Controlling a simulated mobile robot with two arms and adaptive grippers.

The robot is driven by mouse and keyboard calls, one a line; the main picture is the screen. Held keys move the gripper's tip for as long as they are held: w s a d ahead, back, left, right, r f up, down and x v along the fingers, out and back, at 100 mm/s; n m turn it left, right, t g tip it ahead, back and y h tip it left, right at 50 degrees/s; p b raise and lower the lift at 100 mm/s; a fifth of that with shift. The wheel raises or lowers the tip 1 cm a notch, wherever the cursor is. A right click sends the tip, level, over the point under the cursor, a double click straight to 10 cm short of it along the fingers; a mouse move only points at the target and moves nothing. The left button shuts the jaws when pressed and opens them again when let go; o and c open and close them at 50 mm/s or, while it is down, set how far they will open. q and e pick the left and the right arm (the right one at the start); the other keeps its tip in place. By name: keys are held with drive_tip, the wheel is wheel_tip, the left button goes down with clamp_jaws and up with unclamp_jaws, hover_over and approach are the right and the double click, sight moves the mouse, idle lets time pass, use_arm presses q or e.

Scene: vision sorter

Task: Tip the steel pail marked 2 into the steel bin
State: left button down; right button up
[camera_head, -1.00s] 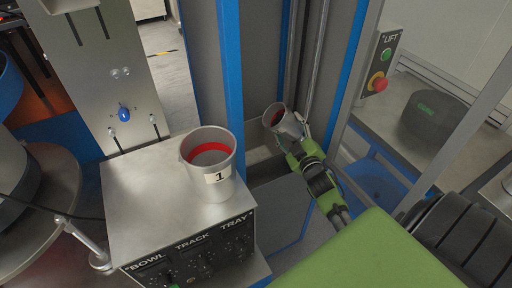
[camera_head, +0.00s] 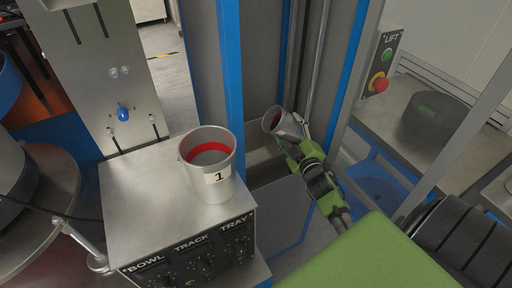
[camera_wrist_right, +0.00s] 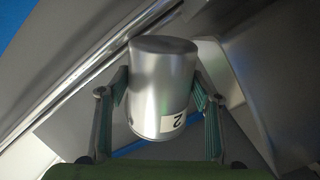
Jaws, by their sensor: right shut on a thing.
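The steel pail marked 2 (camera_head: 288,125) is held in my right gripper (camera_head: 301,138). It is tipped on its side, its mouth facing left, with red showing inside. In the right wrist view the gripper (camera_wrist_right: 160,92) has a finger on each side of the pail (camera_wrist_right: 160,75), and the label with a 2 shows near its lower end. The steel bin (camera_head: 262,157) appears as an open grey box below and left of the pail, between the blue posts. Its inside is mostly hidden. My left gripper is out of view.
A steel pail marked 1 (camera_head: 210,170) stands upright on the control box (camera_head: 150,200) with BOWL, TRACK and TRAY labels. A blue post (camera_head: 231,80) stands left of the held pail. A LIFT button panel (camera_head: 384,65) is at the right.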

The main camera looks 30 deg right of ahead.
sight(280, 131)
drive_tip(key=shift+r+n+b, duration=0.1)
drive_tip(key=shift+n+b, duration=0.5)
drive_tip(key=shift+n, duration=0.5)
idle(0.4)
drive_tip(key=shift+w+a+r+n+p, duration=0.15)
drive_tip(key=shift+r+n+p, duration=0.15)
drive_tip(key=shift+r+n, duration=0.45)
idle(0.3)
drive_tip(key=shift+w+a+f+n, duration=0.2)
drive_tip(key=shift+a+f+n, duration=0.05)
drive_tip(key=shift+a+n, duration=0.55)
idle(0.6)
drive_tip(key=shift+w+a+f+n+h, duration=0.1)
drive_tip(key=shift+a+f+n+h, duration=0.15)
drive_tip(key=shift+n, duration=0.5)
idle(0.7)
drive_tip(key=shift+w+a+r+n+p, duration=0.15)
drive_tip(key=shift+a+r+n+p, duration=0.25)
drive_tip(key=shift+n, duration=0.35)
drive_tip(key=shift+w+a+r+n+p, duration=0.1)
drive_tip(key=shift+a+r+n+p, duration=0.25)
drive_tip(key=shift+n, duration=0.4)
idle(1.1)
